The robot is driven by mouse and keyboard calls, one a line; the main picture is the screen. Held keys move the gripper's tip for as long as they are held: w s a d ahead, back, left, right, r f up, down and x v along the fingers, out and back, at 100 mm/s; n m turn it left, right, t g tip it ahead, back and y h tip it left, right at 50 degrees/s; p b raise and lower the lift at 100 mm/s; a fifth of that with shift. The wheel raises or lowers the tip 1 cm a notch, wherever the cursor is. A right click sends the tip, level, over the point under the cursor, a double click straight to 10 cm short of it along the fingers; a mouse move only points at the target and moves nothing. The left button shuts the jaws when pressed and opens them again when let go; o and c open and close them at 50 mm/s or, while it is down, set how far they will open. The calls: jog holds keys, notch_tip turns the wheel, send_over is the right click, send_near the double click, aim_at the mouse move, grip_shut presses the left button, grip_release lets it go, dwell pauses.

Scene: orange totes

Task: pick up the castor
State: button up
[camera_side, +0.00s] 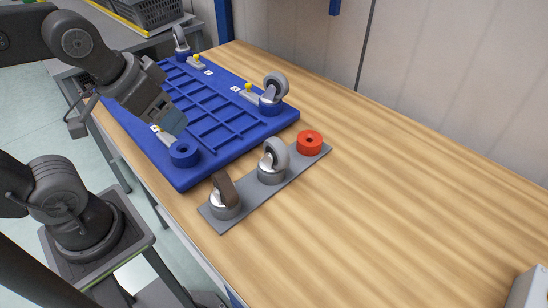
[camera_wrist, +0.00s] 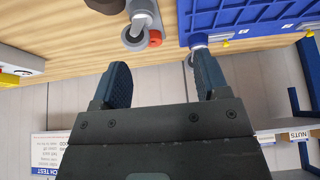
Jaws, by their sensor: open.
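A grey plate (camera_side: 238,208) on the table holds a castor with a brown wheel (camera_side: 225,190), a castor with a light grey wheel (camera_side: 273,160) and an empty red ring (camera_side: 309,143). Two more castors stand on the blue board, one at its right corner (camera_side: 271,95) and one at its far end (camera_side: 181,43). My gripper (camera_side: 174,121) is above the near left part of the board, close to an empty blue ring (camera_side: 184,153). In the wrist view my gripper (camera_wrist: 162,80) is open and empty, with the grey-wheeled castor (camera_wrist: 143,18) beyond the fingers.
The blue board (camera_side: 215,108) has raised ribs and several small yellow-knobbed clamps (camera_side: 248,88) at its edges. A grey box (camera_side: 528,290) stands at the lower right, and a wall runs behind.

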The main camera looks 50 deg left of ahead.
jog(key=m+g, duration=0.6)
jog(key=m, duration=1.3)
send_near(272, 139)
jog(key=shift+m, duration=0.3)
notch_tip(272, 139, down, 8)
jog(key=shift+s+r, duration=0.1)
jog(key=shift+s, duration=0.05)
jog(key=shift+d+f, duration=0.15)
jog(key=shift+f, duration=2.55)
jog(key=shift+c, duration=0.2)
jog(key=c, duration=1.2)
jog(key=shift+r, duration=0.1)
grip_shut()
